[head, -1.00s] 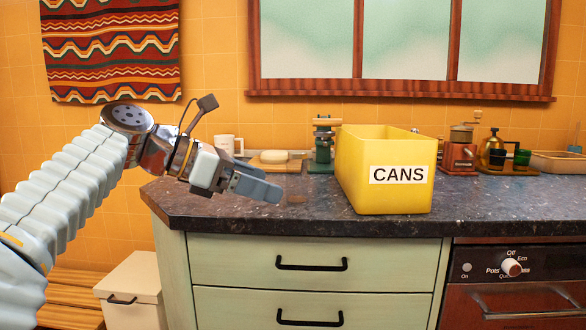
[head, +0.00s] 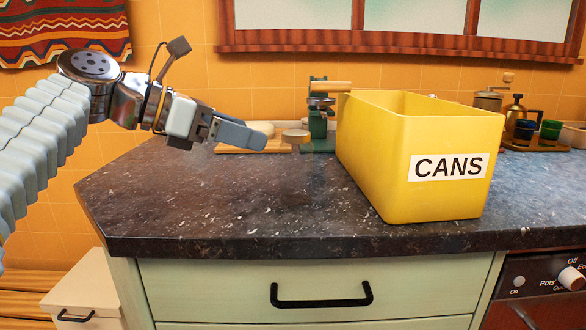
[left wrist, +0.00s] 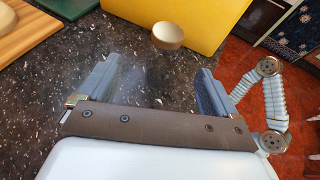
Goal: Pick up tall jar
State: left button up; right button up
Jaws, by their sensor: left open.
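A clear glass jar, probably the tall jar, stands on the dark counter (head: 220,215), left of the yellow bin. Its pale round lid (head: 295,136) shows clearly, but its see-through body (head: 299,185) is very faint. In the left wrist view the lid (left wrist: 167,36) is ahead of the fingers, near the bin's wall. My left gripper (head: 250,137) is open and empty, just left of the lid at about its height, pointing right and slightly down. Its two spread fingers (left wrist: 158,68) also show in the wrist view. My right gripper is not in view.
The yellow bin marked CANS (head: 385,170) stands close at the jar's right. Behind are a wooden board (head: 232,149) and a green device (head: 318,110). A tray with cups (head: 535,143) is far right. The counter's front left is clear.

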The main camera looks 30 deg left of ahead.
aim_at(282, 143)
pick_arm(q)
jog(key=x, duration=0.5)
jog(key=b+x, duration=0.1)
jog(key=x, duration=0.4)
jog(key=shift+s+d, duration=0.15)
jog(key=shift+d, duration=0.3)
jog(key=c, duration=1.1)
jog(key=shift+c, duration=0.2)
